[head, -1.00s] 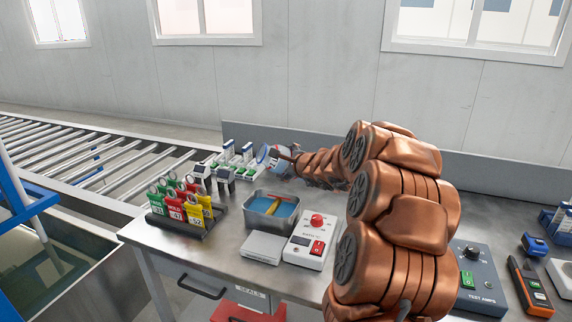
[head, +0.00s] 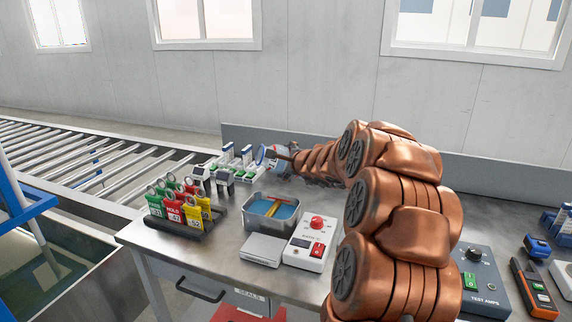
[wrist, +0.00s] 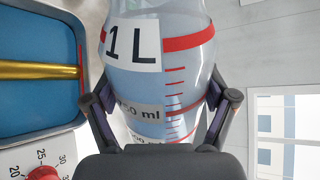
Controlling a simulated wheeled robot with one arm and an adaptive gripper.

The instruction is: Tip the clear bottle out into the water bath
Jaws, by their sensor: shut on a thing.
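The clear bottle (wrist: 187,65) fills the middle of the wrist view, with red bands, graduation marks and white labels reading 1 L and 750 ml. My gripper (wrist: 163,98) is shut on its sides. Against the window, which shows sideways in that view, the bottle looks tipped well over towards its side. I cannot tell its liquid level. The water bath (wrist: 84,70), with blue water and a brass-coloured bar, lies left of the bottle there. In the head view the bath (head: 251,215) stands on the bench, in front of and below my gripper (head: 274,155); the bottle is mostly hidden there.
A white control box with a red knob (head: 317,223) and a flat pale plate (head: 262,250) stand in front of the bath. A rack of coloured tags (head: 187,232) is left. Small white devices (head: 232,160) stand behind. A roller conveyor (head: 85,160) runs beyond.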

